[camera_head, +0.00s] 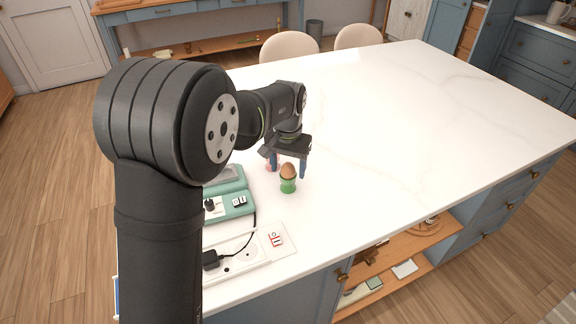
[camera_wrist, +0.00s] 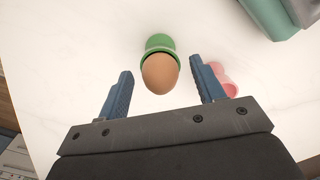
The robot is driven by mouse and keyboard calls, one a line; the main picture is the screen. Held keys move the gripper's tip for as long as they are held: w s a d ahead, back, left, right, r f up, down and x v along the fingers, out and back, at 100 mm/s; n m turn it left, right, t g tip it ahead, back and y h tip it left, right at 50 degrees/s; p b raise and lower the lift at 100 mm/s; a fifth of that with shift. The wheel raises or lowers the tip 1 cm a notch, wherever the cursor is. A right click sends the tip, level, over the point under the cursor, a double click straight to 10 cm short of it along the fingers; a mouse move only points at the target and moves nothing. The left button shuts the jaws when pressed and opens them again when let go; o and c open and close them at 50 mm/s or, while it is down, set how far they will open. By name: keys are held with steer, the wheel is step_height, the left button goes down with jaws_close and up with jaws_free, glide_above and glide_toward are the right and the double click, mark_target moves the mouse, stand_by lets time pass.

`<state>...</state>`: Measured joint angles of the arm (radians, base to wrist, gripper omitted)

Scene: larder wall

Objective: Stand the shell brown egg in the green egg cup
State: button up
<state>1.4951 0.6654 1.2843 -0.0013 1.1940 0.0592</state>
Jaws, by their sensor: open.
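The brown egg (camera_head: 288,170) stands upright in the green egg cup (camera_head: 288,186) on the white worktop. In the wrist view the egg (camera_wrist: 160,74) covers much of the cup, and the cup's green rim (camera_wrist: 160,42) shows beyond it.
A pink object (camera_wrist: 222,80) lies close beside the right finger in the wrist view. A teal appliance (camera_head: 232,196) and a white socket strip (camera_head: 240,262) with a black cable stand left of the cup. The worktop (camera_head: 400,140) to the right is clear.

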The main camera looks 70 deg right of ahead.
step_height(320, 180, up, 18)
steer(key=shift+f, duration=0.25)
stand_by(0.3)
steer(key=shift+f, duration=0.1)
step_height(320, 180, down, 17)
steer(key=shift+f, duration=0.2)
steer(key=shift+r, duration=0.65)
